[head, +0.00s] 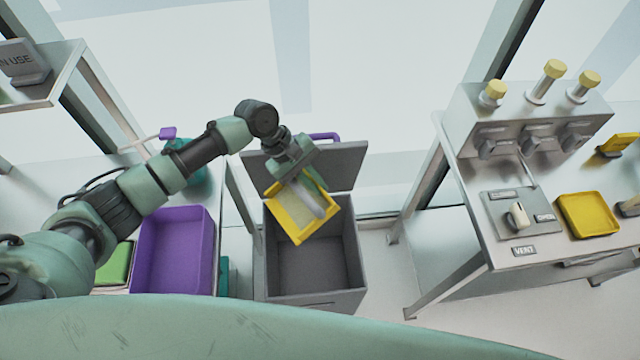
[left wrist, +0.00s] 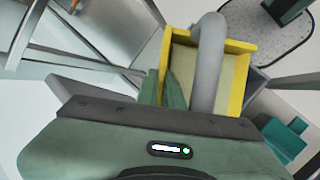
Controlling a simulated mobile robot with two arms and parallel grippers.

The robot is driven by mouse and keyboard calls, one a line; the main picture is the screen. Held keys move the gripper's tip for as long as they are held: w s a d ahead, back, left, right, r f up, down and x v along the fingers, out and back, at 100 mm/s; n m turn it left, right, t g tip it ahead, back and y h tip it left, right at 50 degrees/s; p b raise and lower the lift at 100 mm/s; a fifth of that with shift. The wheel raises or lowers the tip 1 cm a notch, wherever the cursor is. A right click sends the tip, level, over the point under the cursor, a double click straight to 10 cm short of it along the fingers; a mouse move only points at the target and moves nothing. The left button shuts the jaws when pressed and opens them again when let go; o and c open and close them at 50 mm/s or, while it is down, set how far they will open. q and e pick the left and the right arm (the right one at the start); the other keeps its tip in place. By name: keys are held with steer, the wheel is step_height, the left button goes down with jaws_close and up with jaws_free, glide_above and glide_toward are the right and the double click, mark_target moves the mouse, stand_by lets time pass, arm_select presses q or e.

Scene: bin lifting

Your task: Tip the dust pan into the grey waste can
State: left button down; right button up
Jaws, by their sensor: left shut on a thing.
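A yellow dust pan (head: 287,218) with a grey handle hangs tilted over the open mouth of the grey waste can (head: 350,250). My left gripper (head: 306,180) is shut on the pan and holds it above the can. The pan also shows in the left wrist view (left wrist: 240,92), with its thick grey handle (left wrist: 207,70) beside the fingers (left wrist: 163,90). The can's lid stands open at the back. The visible part of the can's inside looks empty. My right gripper is not in view.
A purple bin (head: 172,250) stands left of the can, with a green item (head: 115,264) beside it. At right, a steel bench (head: 475,215) carries a yellow tray (head: 588,214), a switch panel (head: 515,215) and yellow-capped posts. Floor shows between can and bench.

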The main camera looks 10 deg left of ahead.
mark_target(301, 207)
arm_select(q)
steer(key=f+t+h+b, duration=0.1)
steer(key=b, duration=0.1)
steer(key=s+a+f+t+h+b, duration=0.1)
steer(key=b, duration=0.1)
steer(key=shift+s+a+f+m, duration=0.1)
steer(key=shift+s+f+m, duration=0.1)
steer(key=shift+m, duration=0.2)
steer(key=s+a+f+t+h+b, duration=0.1)
steer(key=b, duration=0.3)
steer(key=a+f+t+h+b, duration=0.1)
steer(key=h+b, duration=0.1)
steer(key=b, duration=0.2)
steer(key=shift+s+m, duration=0.4)
steer(key=shift+s+a+t+b, duration=0.15)
steer(key=shift+t+b, duration=0.15)
steer(key=shift+b, duration=0.25)
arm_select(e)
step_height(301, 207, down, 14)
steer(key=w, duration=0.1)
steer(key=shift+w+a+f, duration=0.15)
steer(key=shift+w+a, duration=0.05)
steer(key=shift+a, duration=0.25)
arm_select(q)
steer(key=shift+r, duration=0.1)
